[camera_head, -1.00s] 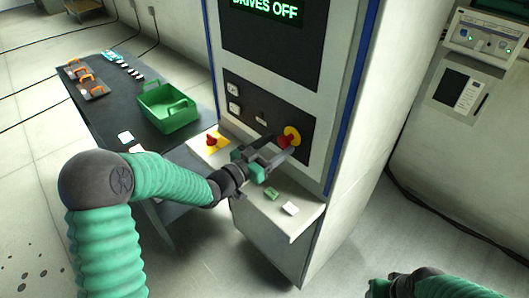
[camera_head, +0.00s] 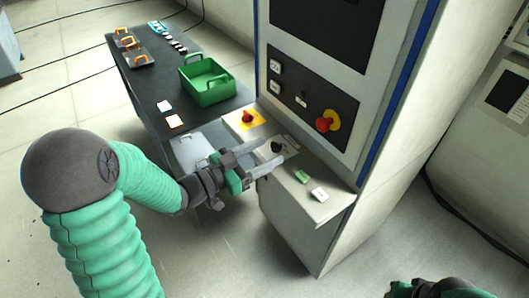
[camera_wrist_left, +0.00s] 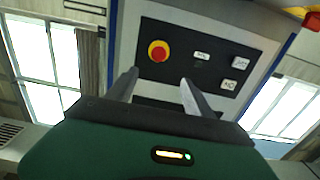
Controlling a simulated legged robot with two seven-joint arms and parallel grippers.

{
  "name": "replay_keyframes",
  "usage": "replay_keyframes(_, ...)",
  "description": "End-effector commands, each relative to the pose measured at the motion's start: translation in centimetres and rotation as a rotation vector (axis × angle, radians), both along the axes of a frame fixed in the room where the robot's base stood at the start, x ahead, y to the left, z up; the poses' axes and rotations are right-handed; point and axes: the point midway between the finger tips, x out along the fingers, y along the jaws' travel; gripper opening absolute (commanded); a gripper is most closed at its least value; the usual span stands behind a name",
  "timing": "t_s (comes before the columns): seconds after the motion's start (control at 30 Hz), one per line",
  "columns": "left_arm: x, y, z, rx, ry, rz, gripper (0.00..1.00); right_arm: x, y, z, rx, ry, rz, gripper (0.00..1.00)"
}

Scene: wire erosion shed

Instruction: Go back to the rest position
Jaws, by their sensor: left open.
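My left gripper (camera_head: 268,163) is open and empty in the head view. It hovers over the ledge of the cabinet (camera_head: 309,240), near a black knob (camera_head: 277,146). In the left wrist view its two fingers (camera_wrist_left: 158,88) stand apart with nothing between them. A red mushroom button on a yellow disc (camera_head: 328,121) is on the cabinet's dark panel, apart from the fingers; it also shows in the left wrist view (camera_wrist_left: 158,51). Part of my right arm shows at the bottom right edge of the head view; its fingers cannot be made out.
A dark table (camera_head: 150,98) stands left of the cabinet with a green bin (camera_head: 207,82) and orange-handled plates (camera_head: 137,55). A red knob on a yellow plate (camera_head: 246,117) and small green and white blocks (camera_head: 303,177) are on the ledge. The floor at right is clear.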

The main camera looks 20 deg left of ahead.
Motion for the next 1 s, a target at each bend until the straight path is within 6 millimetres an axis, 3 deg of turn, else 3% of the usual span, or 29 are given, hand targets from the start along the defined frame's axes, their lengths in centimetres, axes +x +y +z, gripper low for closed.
replay_keyframes(0.27, 0.4, -0.1, -0.5, 0.02, 0.021, 0.015, 0.6, 0.0, 0.0, 0.0, 0.0, 0.0, 0.0, 0.36)
replay_keyframes(0.37, 1.6, 0.3, -3.0, 0.108, 0.127, 0.102, 0.6, 0.0, 0.0, 0.0, 0.0, 0.0, 0.0, 0.36)
replay_keyframes(0.47, 2.1, 1.5, -7.1, 0.239, 0.336, 0.253, 0.6, 0.0, 0.0, 0.0, 0.0, 0.0, 0.0, 0.36)
replay_keyframes(0.57, -0.6, 2.5, -11.2, 0.337, 0.608, 0.393, 0.6, 0.0, 0.0, 0.0, 0.0, 0.0, 0.0, 0.36)
replay_keyframes(0.7, -7.8, 0.8, -15.2, 0.376, 0.991, 0.47, 0.6, 0.0, 0.0, 0.0, 0.0, 0.0, 0.0, 0.36)
replay_keyframes(0.83, -13.3, -1.9, -16.5, 0.36, 1.227, 0.452, 0.6, 0.0, 0.0, 0.0, 0.0, 0.0, 0.0, 0.36)
replay_keyframes(0.9, -14.7, -2.6, -16.7, 0.354, 1.286, 0.441, 0.6, 0.0, 0.0, 0.0, 0.0, 0.0, 0.0, 0.36)
replay_keyframes(1.0, -15.3, -2.9, -16.8, 0.352, 1.31, 0.436, 0.6, 0.0, 0.0, 0.0, 0.0, 0.0, 0.0, 0.36)
